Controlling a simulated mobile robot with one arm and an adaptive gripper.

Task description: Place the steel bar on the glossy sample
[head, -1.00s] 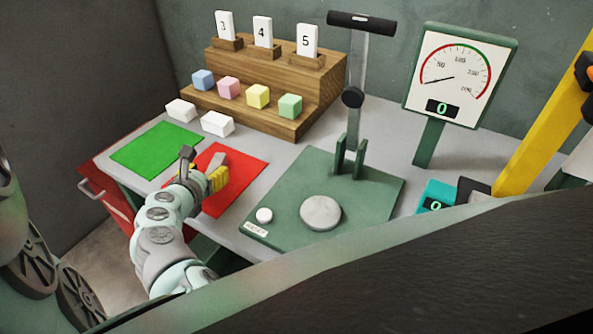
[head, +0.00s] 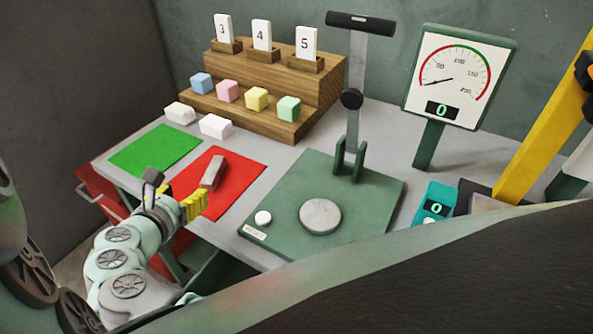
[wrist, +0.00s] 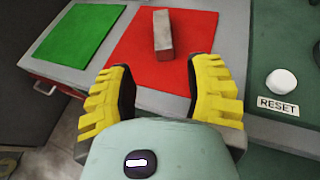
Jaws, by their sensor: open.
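The steel bar (head: 212,173) is a grey block lying on the red mat (head: 236,189). In the wrist view the bar (wrist: 163,35) lies ahead of and between my fingers, apart from them. My gripper (head: 174,192) is open and empty at the mat's near left edge; its yellow-padded fingers also show in the wrist view (wrist: 163,72). Two white blocks, one left (head: 180,113) and one right (head: 216,126), sit before the wooden steps. I cannot tell which block is the glossy sample.
Wooden steps (head: 306,85) hold coloured cubes and number cards. A green mat (head: 154,150) lies left. The green press base (head: 290,190) has a round plate (head: 320,215), a reset button (head: 263,217) and an upright lever (head: 357,85). A dial gauge (head: 457,75) stands behind.

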